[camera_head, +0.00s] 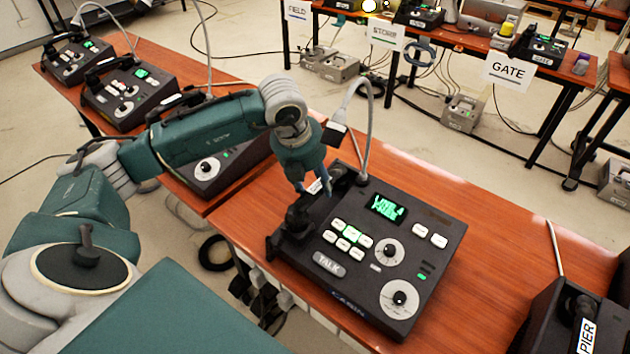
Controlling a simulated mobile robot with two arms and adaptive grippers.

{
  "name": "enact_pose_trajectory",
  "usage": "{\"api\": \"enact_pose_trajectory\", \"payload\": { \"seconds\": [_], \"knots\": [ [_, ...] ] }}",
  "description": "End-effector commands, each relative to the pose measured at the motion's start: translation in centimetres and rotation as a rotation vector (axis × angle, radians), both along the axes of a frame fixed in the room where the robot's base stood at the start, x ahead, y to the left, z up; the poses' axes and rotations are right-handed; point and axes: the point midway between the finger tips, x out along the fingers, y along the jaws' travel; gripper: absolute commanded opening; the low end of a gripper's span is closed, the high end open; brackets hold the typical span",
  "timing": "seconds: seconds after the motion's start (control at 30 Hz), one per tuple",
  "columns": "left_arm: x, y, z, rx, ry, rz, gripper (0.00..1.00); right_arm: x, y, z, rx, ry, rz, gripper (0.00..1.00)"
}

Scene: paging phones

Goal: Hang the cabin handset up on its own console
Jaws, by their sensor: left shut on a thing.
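The cabin console (365,275) is a black box marked CABIN on the wooden table, with a lit green screen, white keys, a TALK key and two dials. My left gripper (315,190) comes down over the console's left side and is shut on the cabin handset (298,222). The dark handset lies lengthwise along the cradle side, its near end by the cradle's front-left corner. The gripper hides part of its middle. I cannot tell whether it rests in the cradle or is just above it. My right gripper is not in view.
A PIER console (570,315) stands at the lower right. Another console (205,170) sits under my left arm, with more on the left table (180,70). A grey cord (368,110) arches up behind the cabin console. The tabletop right of it is clear.

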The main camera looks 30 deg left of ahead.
Motion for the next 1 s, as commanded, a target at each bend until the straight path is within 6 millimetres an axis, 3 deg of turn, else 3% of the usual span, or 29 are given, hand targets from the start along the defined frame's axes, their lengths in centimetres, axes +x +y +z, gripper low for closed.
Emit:
{"api": "enact_pose_trajectory", "payload": {
  "seconds": [0.27,0.3,0.37,0.77,1.0],
  "knots": [
    [0.0,0.0,-0.3,-0.001,-0.002,0.000,0.06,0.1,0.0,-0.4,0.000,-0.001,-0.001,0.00],
    [0.0,0.0,-0.2,-0.001,0.000,0.000,0.46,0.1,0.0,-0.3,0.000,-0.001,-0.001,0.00],
    [0.0,0.0,-0.2,-0.001,0.000,-0.001,0.58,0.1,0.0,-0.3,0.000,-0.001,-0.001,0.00],
    [0.0,0.0,0.4,-0.001,-0.001,-0.001,0.59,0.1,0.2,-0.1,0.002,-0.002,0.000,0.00],
    [-1.3,0.2,4.5,0.001,-0.006,-0.001,0.59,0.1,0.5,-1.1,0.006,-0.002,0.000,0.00]
  ]
}}
